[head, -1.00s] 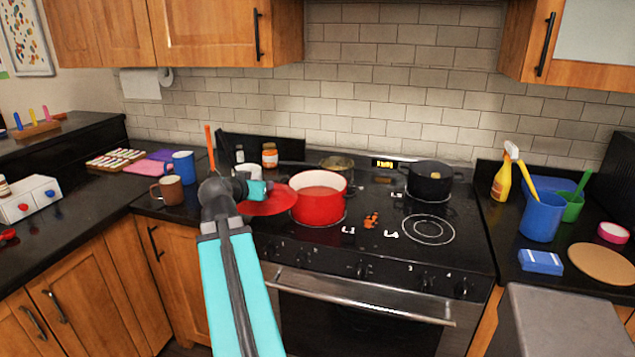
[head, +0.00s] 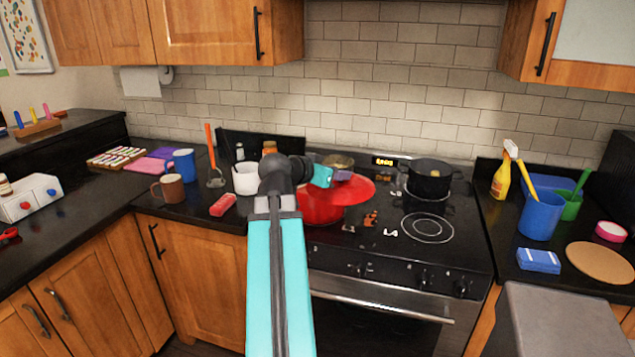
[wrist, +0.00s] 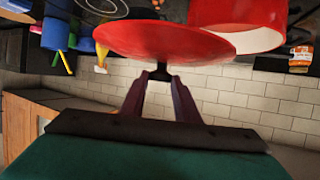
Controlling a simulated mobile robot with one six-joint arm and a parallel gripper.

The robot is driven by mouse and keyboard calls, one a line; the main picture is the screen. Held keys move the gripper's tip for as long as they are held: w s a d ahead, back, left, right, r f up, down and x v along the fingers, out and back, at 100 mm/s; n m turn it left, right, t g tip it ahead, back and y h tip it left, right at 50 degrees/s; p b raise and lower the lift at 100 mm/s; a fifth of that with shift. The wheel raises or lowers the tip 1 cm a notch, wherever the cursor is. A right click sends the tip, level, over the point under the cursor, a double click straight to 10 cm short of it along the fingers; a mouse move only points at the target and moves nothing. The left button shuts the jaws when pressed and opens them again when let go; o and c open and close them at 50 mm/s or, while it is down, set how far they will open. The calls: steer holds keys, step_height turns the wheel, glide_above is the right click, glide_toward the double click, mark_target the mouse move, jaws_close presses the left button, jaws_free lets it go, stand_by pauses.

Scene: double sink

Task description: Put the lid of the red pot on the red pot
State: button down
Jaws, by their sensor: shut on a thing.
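The red pot (head: 318,214) stands on the front left of the stove, partly hidden by my arm and the lid. Its white inside shows in the wrist view (wrist: 258,40). The lid of the red pot (head: 352,190) is a red disc, which also shows in the wrist view (wrist: 165,42). My gripper (head: 340,176) is shut on the lid's knob; the dark fingers and knob show in the wrist view (wrist: 160,76). The lid is held above the pot, shifted to the right of it in the head view. Whether it touches the rim is hidden.
A black pot (head: 430,182) stands on the back right burner. A glass-lidded pan (head: 338,161) is behind the red pot. A white mug (head: 245,180) and a red block (head: 222,204) are on the left. The front right burner (head: 428,228) is free.

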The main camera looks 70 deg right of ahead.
steer(key=w+d+f+p, duration=0.1)
steer(key=w+d+p, duration=0.2)
steer(key=w+d, duration=0.8)
steer(key=shift+d+f+p, duration=0.2)
steer(key=shift+d+p, duration=0.05)
steer(key=shift+p, duration=0.15)
stand_by(0.4)
steer(key=shift+f+p, duration=0.75)
steer(key=shift+f, duration=1)
steer(key=c, duration=1.4)
jaws_free()
steer(key=shift+o, duration=0.2)
steer(key=shift+a, duration=0.15)
steer(key=b+v, duration=0.3)
steer(key=v, duration=0.8)
steer(key=shift+w+a+r, duration=0.15)
steer(key=shift+w+a, duration=0.05)
steer(key=shift+a, duration=0.1)
